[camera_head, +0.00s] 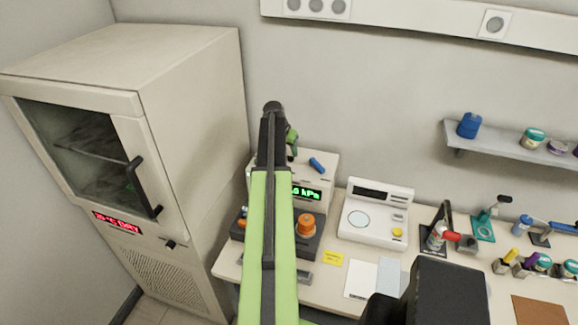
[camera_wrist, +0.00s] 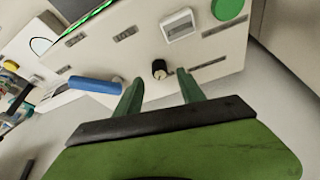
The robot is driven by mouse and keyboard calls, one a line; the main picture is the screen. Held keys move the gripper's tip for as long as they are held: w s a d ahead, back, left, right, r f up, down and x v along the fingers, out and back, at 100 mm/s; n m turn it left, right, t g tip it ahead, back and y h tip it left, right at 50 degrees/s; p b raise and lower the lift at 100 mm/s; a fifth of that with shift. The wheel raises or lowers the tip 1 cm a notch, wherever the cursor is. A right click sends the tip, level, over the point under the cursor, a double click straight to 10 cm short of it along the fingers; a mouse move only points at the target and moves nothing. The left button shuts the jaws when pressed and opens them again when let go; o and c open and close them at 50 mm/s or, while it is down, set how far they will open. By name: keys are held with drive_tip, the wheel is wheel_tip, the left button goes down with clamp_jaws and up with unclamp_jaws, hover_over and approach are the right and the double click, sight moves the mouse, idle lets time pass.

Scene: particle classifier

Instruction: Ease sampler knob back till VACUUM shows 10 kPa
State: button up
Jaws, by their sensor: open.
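A white instrument (camera_head: 325,180) stands on the bench. Its green-lit display (camera_head: 306,193) shows the end of a kPa reading; my arm covers the rest. An orange knob (camera_head: 306,226) sits on the dark base in front. In the wrist view, a small black knob (camera_wrist: 159,69) with a pale face sits on the instrument's panel (camera_wrist: 125,55). My gripper (camera_wrist: 159,80) is open, its green fingers either side of the black knob in the picture; contact cannot be told. The panel labels are too blurred to read, so I cannot tell which knob is the sampler.
A blue cylinder (camera_wrist: 95,85) projects from the panel beside my left finger. A white switch (camera_wrist: 179,25) and a green round part (camera_wrist: 229,8) are close by. A tall cabinet (camera_head: 190,150) stands left; a white device (camera_head: 372,215) stands right of the instrument.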

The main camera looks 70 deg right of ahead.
sight(290, 156)
drive_tip(key=b+x, duration=0.2)
drive_tip(key=x, duration=0.2)
drive_tip(key=shift+d+f+b, duration=0.1)
drive_tip(key=shift+f+b, duration=0.25)
drive_tip(key=shift+b, duration=0.05)
drive_tip(key=shift+r, duration=0.1)
clamp_jaws()
